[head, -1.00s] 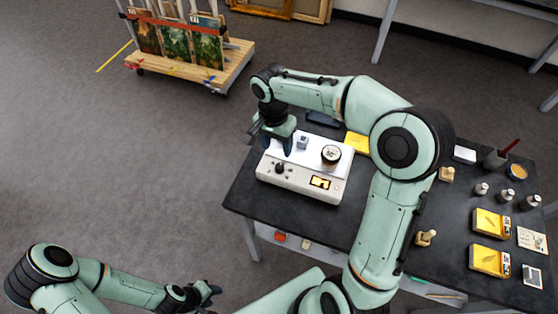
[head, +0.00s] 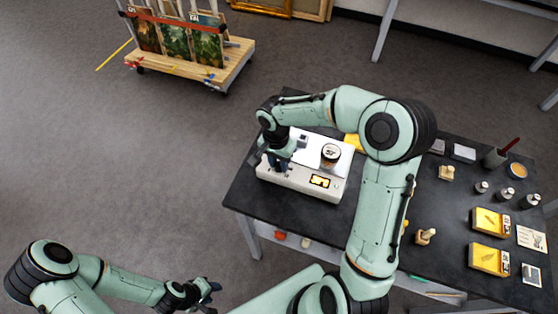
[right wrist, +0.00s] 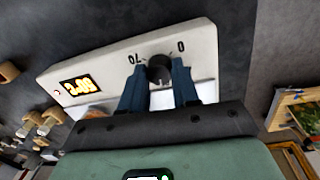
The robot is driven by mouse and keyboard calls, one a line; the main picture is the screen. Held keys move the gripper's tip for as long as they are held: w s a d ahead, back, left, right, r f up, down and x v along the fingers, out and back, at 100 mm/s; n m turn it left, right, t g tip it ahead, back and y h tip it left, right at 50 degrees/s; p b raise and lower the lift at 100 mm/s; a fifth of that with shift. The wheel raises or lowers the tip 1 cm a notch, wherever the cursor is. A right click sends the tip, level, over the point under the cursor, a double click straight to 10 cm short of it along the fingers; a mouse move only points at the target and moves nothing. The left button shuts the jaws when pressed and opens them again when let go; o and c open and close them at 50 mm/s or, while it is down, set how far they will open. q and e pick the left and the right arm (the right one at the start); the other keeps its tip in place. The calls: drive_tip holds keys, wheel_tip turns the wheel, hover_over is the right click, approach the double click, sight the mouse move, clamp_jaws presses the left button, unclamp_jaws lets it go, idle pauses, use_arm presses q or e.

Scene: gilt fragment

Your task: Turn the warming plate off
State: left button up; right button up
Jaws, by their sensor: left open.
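The warming plate (head: 300,178) is a pale box with a white top at the table's left end. Its display (head: 320,181) is lit yellow-orange; it also shows in the right wrist view (right wrist: 80,86). The black knob (right wrist: 159,69) sits on the front panel between the marks 0 and 70. My right gripper (right wrist: 159,66) has one blue finger on each side of the knob; whether they press on it is unclear. In the head view my right gripper (head: 278,163) hides the knob. My left gripper (head: 210,291) is open and empty, low, away from the table.
A dark-lidded jar (head: 330,155) stands on the plate's top. The dark table (head: 380,230) holds yellow boxes (head: 490,222), small metal bottles and wooden stamps to the right. A wooden cart (head: 225,75) with paintings stands behind on the left. The floor left of the table is clear.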

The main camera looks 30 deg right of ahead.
clamp_jaws()
drive_tip(key=shift+n, duration=0.3)
